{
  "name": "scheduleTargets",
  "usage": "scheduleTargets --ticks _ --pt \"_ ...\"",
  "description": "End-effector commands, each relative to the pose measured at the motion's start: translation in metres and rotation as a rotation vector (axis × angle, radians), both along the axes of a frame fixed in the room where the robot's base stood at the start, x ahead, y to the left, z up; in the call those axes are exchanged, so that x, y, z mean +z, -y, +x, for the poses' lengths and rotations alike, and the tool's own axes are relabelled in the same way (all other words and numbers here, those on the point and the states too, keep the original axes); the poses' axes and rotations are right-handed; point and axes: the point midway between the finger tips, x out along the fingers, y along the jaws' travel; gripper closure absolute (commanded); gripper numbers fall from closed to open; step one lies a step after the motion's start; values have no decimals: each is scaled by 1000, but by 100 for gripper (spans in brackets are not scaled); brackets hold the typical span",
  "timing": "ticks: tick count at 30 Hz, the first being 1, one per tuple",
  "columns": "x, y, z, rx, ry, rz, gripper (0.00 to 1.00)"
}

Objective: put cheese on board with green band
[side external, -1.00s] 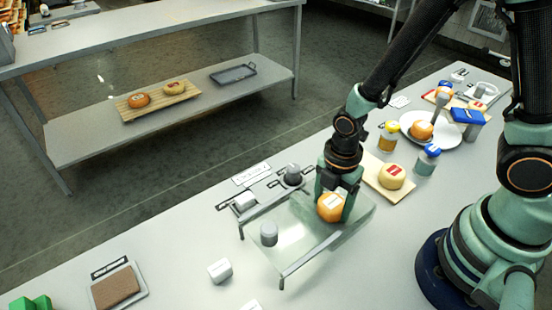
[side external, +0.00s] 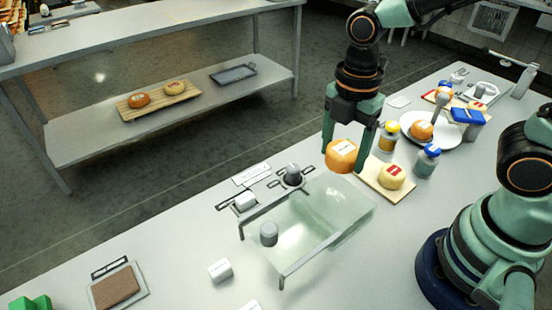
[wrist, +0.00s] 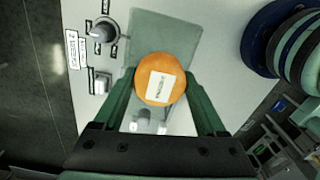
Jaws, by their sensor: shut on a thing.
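My gripper (side external: 350,142) is shut on an orange cheese wheel (side external: 342,157) with a white label. It holds the cheese in the air above the far right end of a clear glass plate (side external: 318,215). In the wrist view the cheese (wrist: 152,90) sits between both fingers of my gripper (wrist: 160,95), label facing the camera. Just right of the held cheese, a wooden board (side external: 371,181) bears a pale cheese with a red label (side external: 392,177). I cannot make out a green band on any board.
A white plate (side external: 408,121) holds another orange cheese (side external: 421,131). A brown slab (side external: 115,288) lies front left. A lower shelf holds a board with two cheeses (side external: 172,88).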

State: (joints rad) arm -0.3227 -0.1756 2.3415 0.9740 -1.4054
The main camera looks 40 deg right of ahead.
Motion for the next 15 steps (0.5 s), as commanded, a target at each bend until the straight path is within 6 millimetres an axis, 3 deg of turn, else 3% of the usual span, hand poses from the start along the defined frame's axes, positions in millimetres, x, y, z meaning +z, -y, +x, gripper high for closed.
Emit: scheduleTargets --ticks 1,6,11,15 --pt "13 -1 2 0 8 2 87" --pt "38 0 1 0 3 0 87" --pt "50 4 3 -3 1 0 87" --pt "54 24 17 -10 -2 0 87"
